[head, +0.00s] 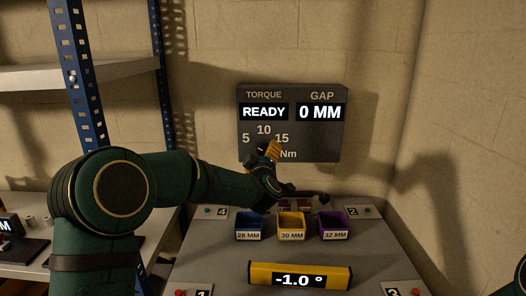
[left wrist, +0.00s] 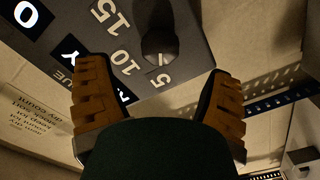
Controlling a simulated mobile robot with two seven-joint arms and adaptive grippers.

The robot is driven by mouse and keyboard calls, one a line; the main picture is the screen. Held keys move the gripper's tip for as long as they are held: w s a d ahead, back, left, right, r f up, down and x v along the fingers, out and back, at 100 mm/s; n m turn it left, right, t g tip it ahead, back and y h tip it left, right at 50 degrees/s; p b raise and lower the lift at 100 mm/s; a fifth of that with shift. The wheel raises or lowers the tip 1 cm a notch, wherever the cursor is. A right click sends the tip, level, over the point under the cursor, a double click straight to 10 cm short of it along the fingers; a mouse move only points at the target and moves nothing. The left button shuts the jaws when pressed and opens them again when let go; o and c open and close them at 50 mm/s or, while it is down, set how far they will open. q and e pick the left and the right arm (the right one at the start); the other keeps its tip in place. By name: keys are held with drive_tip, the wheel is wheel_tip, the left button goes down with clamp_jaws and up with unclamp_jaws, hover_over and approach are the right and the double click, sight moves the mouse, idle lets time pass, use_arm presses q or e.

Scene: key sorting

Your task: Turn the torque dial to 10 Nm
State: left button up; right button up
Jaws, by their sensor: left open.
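The torque dial (left wrist: 158,42) is a dark round knob on the dark wall panel (head: 335,145). The marks 5, 10 and 15 are arranged around it. In the left wrist view a pale mark on the knob faces roughly toward the 5. My left gripper (head: 272,149) is in front of the panel's lower left part and hides the dial in the head view. In the left wrist view its orange-padded fingers (left wrist: 157,72) are spread wide, with the dial showing between and beyond them. No contact with the dial is visible. My right gripper is out of view.
The panel reads READY and 0 MM. Below it, a grey table (head: 215,262) holds blue (head: 248,236), yellow (head: 291,234) and purple (head: 334,234) bins and a yellow level (head: 339,275) reading -1.0°. Shelving with a blue post (head: 78,90) stands at left.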

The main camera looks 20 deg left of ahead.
sight(263, 150)
use_arm(q)
drive_tip(key=shift+x, duration=3.05)
drive_tip(key=c, duration=1.2)
